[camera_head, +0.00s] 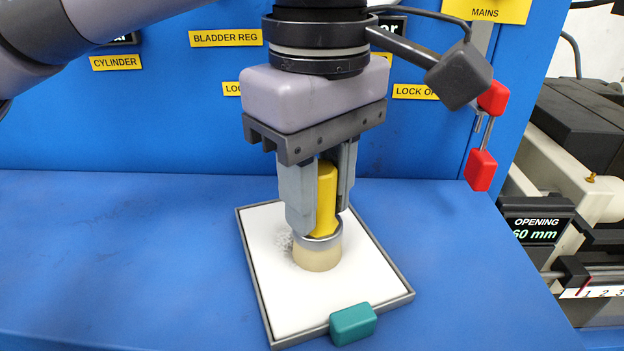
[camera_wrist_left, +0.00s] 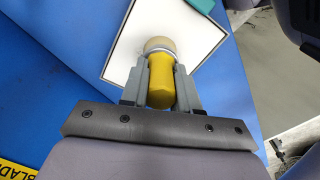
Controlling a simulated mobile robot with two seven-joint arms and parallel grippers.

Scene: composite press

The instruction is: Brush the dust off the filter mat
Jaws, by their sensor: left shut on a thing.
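The filter mat (camera_head: 370,262) is a white sheet in a grey frame on the blue bench, and it also shows in the left wrist view (camera_wrist_left: 127,42). A patch of grey dust (camera_head: 284,243) lies on it, just left of the brush. The brush has a yellow handle (camera_head: 326,200), a metal collar and pale bristles (camera_head: 318,258). My left gripper (camera_head: 318,215) is shut on the yellow handle and holds the brush upright, bristles down at the mat. Whether the bristles press on it is hard to tell. The brush hides part of the mat. My right gripper is not in view.
A teal block (camera_head: 353,324) sits at the mat frame's front edge. A blue panel with yellow labels (camera_head: 226,38) stands behind. Red parts (camera_head: 481,170) hang at the right. A machine with an opening display (camera_head: 534,229) is at far right. The bench left of the mat is clear.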

